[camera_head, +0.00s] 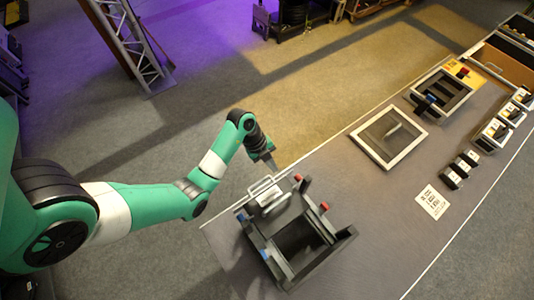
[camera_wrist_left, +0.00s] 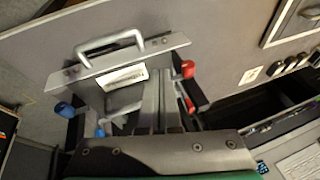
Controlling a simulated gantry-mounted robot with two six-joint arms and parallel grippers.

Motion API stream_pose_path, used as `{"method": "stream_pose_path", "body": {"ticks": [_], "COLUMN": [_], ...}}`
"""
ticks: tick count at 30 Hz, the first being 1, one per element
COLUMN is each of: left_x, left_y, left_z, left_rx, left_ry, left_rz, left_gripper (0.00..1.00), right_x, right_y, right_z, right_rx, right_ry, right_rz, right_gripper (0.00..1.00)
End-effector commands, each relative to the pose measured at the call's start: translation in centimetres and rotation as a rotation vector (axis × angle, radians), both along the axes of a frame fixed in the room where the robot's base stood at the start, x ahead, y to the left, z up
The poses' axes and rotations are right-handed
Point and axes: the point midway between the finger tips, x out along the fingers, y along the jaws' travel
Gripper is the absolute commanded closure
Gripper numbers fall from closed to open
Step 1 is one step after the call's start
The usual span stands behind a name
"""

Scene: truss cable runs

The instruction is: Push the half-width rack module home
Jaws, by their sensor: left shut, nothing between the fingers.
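The half-width rack module (camera_head: 268,199) has a light face panel and a bar handle, and sits at the far end of the dark rack (camera_head: 345,236). In the left wrist view its panel (camera_wrist_left: 72,73) and silver handle (camera_wrist_left: 108,43) show, with a white label behind the panel. The panel appears to stand out from the rack; how deep the module sits cannot be told. My left gripper (camera_head: 271,167) is shut and empty, above and close to the handle in the head view. Its closed fingers (camera_wrist_left: 162,88) also show in the wrist view; contact cannot be told. My right gripper is out of view.
Red levers (camera_head: 324,206) and blue levers (camera_wrist_left: 64,109) stick out beside the module. Farther along the table are a framed panel (camera_head: 416,133), a tray with a blue part (camera_head: 451,96), several small black blocks and a printed card (camera_head: 432,202). The table edge runs close behind the handle.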

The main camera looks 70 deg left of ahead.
Motion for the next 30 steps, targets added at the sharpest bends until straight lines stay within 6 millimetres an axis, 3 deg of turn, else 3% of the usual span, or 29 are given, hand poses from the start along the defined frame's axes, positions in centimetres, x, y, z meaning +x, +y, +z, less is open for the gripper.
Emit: {"method": "stream_pose_path", "body": {"ticks": [1, 3, 5, 11, 24, 30], "left_x": [-2.7, -5.1, -6.1, -6.1, -5.5, -5.4], "left_y": [0.5, 0.9, 1.0, 0.8, -1.3, -1.7], "left_z": [-0.7, -1.6, -2.0, -2.8, -10.2, -11.6], "left_rx": [-0.003, -0.002, -0.001, 0.0, 0.002, 0.002], "left_ry": [0.119, 0.227, 0.268, 0.274, 0.269, 0.267], "left_rz": [0.04, 0.076, 0.092, 0.091, 0.087, 0.088], "left_gripper": [1.0, 1.0, 1.0, 1.0, 1.0, 1.0], "right_x": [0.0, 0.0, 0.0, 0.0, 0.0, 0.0], "right_y": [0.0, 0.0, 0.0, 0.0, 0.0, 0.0], "right_z": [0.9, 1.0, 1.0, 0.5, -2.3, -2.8], "right_rx": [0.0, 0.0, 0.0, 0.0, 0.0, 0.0], "right_ry": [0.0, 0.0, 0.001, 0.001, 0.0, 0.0], "right_rz": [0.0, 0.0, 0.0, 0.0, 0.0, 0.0], "right_gripper": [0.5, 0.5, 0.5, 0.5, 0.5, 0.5]}}
